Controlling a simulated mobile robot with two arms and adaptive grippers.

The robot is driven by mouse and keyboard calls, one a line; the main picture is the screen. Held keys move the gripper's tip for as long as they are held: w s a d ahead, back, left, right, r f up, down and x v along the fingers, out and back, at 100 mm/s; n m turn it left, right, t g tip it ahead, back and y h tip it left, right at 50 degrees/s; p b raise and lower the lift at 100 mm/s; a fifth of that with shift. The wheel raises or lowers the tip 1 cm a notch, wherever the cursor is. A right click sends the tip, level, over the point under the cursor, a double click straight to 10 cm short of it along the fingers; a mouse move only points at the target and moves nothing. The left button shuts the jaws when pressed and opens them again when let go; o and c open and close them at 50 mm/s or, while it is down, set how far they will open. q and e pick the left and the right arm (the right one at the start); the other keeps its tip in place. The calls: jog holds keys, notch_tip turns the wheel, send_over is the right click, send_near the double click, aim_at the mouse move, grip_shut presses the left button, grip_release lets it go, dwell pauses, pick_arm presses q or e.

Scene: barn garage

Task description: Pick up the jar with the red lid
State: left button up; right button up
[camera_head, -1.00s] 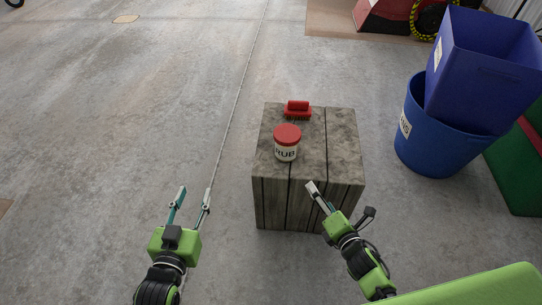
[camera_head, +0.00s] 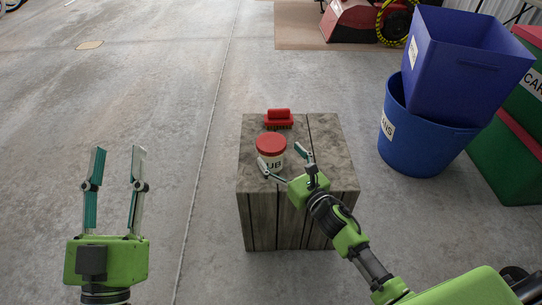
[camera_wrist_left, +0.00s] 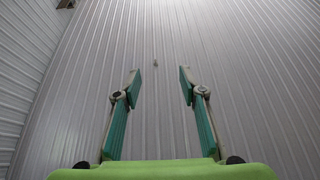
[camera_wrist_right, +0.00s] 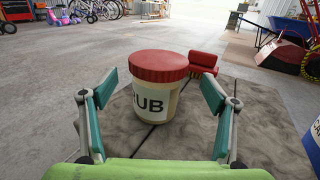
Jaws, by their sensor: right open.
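The jar (camera_head: 270,150) has a red lid and a pale body with a dark-lettered label. It stands upright on top of a weathered wooden crate (camera_head: 310,215). My right gripper (camera_head: 282,160) is open at the jar's near side. In the right wrist view the jar (camera_wrist_right: 157,88) stands ahead, between the two spread fingers (camera_wrist_right: 157,95), with gaps on both sides. My left gripper (camera_head: 118,165) is open and empty, left of the crate and away from the jar. In the left wrist view its fingers (camera_wrist_left: 157,85) point at a ribbed wall.
Blue bins (camera_head: 425,130) and green boxes (camera_head: 510,150) stand to the right. The concrete floor at left is clear.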

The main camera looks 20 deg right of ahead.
aim_at(271, 144)
jog(key=shift+w+a, duration=0.15)
jog(key=shift+w, duration=0.45)
jog(key=b+x, duration=0.1)
jog(key=x, duration=0.3)
jog(key=shift+w+a+r, duration=0.1)
jog(key=shift+w, duration=0.05)
pick_arm(q)
jog(key=s+r+t+h, duration=0.1)
jog(key=s+r+t, duration=0.2)
jog(key=s+r, duration=0.1)
jog(key=shift+a+r, duration=0.25)
jog(key=shift+r, duration=0.35)
pick_arm(e)
jog(key=c, duration=1.4)
